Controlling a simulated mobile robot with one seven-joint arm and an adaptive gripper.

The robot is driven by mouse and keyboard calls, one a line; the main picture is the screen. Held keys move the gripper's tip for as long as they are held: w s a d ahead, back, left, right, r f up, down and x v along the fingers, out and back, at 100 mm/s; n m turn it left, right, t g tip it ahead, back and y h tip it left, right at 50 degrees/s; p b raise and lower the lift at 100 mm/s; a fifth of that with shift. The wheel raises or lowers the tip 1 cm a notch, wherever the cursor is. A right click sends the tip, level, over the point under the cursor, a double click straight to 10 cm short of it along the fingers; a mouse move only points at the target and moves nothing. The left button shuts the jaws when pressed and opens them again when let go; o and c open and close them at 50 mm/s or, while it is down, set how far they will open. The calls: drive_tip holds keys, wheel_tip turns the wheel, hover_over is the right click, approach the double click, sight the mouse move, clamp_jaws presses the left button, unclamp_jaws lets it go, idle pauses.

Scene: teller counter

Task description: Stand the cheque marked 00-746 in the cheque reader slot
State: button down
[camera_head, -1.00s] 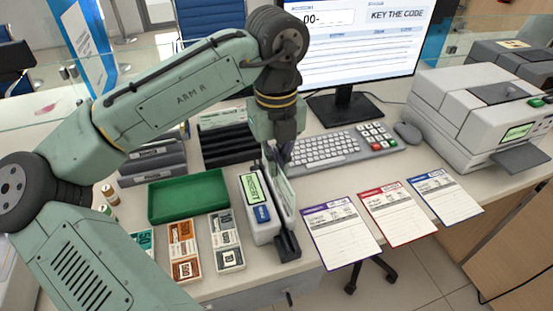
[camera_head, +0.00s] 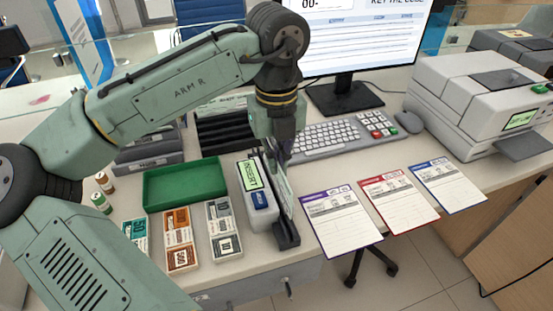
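The cheque (camera_head: 282,188) is a thin pale green sheet standing on its long edge in or just above the dark slot of the cheque reader. I cannot tell whether it touches the slot floor, and its number is not readable. The cheque reader (camera_head: 259,208) is a white box with a green screen reading INSERT and a blue label; its dark slot (camera_head: 287,236) runs along its right side. My gripper (camera_head: 281,158) points down at the far end of the slot, at the cheque's upper far part. Its fingertips are small and partly hidden by the wrist, so its closure is unclear.
A green tray (camera_head: 186,205) and several banknote bundles (camera_head: 222,229) lie left of the reader. Purple, red and blue forms lie to the right, the purple one (camera_head: 336,206) closest. A keyboard (camera_head: 328,138), monitor (camera_head: 352,101) and printer (camera_head: 480,110) stand behind. The counter's front edge is near.

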sight(277, 186)
drive_tip(key=shift+f+b, duration=0.8)
drive_tip(key=shift+f, duration=0.15)
drive_tip(key=shift+f+b, duration=0.95)
drive_tip(key=shift+f, duration=1.3)
drive_tip(key=c, duration=2.4)
unclamp_jaws()
drive_tip(key=c, duration=1.7)
unclamp_jaws()
wheel_tip(277, 186, up, 7)
drive_tip(key=p, duration=0.7)
